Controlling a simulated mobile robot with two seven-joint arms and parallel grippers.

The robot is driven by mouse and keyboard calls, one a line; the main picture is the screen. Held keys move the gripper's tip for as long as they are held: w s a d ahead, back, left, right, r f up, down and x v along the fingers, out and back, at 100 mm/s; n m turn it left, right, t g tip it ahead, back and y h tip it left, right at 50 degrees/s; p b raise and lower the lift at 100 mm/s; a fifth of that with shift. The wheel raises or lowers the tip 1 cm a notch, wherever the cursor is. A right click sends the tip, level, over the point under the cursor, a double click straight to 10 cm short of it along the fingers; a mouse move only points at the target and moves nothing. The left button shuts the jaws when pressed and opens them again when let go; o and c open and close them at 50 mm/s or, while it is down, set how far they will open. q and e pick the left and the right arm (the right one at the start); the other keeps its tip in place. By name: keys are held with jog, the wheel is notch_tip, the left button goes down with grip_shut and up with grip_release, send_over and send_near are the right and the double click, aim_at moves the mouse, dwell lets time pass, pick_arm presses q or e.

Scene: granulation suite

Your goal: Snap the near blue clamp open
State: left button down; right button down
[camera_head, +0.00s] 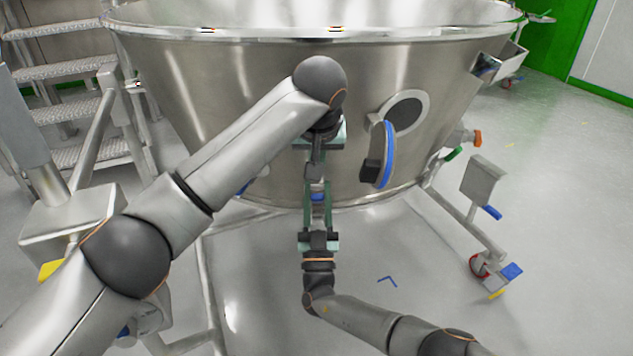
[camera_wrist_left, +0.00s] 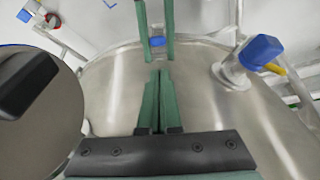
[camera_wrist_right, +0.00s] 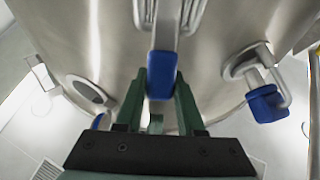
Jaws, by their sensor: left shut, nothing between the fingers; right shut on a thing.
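The near blue clamp (camera_head: 319,197) is on the front of the big steel bowl (camera_head: 240,90), with a metal body above a blue handle. In the right wrist view its blue handle (camera_wrist_right: 162,82) sits between the fingers. My right gripper (camera_head: 318,205) comes up from below and is shut on this handle. In the left wrist view the clamp's blue part (camera_wrist_left: 157,42) shows between the right gripper's green fingers. My left gripper (camera_wrist_left: 158,85) is shut and empty against the bowl's wall in the picture, apart from the handle. Its fingertips are mostly hidden in the head view.
Another blue clamp (camera_wrist_right: 265,103) is on the bowl to the right in the right wrist view. A round port (camera_head: 405,113) with a blue-rimmed lid (camera_head: 388,155) swung open is right of my grippers. Metal steps (camera_head: 65,110) stand at left. Floor at right is partly clear.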

pick_arm(q)
jog(key=x, duration=0.8)
jog(key=shift+w+f, duration=0.15)
jog(key=shift+f, duration=0.2)
pick_arm(e)
jog(key=shift+f, duration=0.1)
pick_arm(q)
jog(key=shift+s+f, duration=0.55)
jog(key=shift+s, duration=0.15)
pick_arm(e)
jog(key=c, duration=0.8)
grip_release()
jog(key=shift+c, duration=0.2)
pick_arm(q)
jog(key=shift+t, duration=0.3)
pick_arm(e)
jog(key=o, duration=0.3)
pick_arm(q)
jog(key=shift+r, duration=0.1)
jog(key=shift+w, duration=0.2)
pick_arm(e)
jog(key=shift+w, duration=0.1)
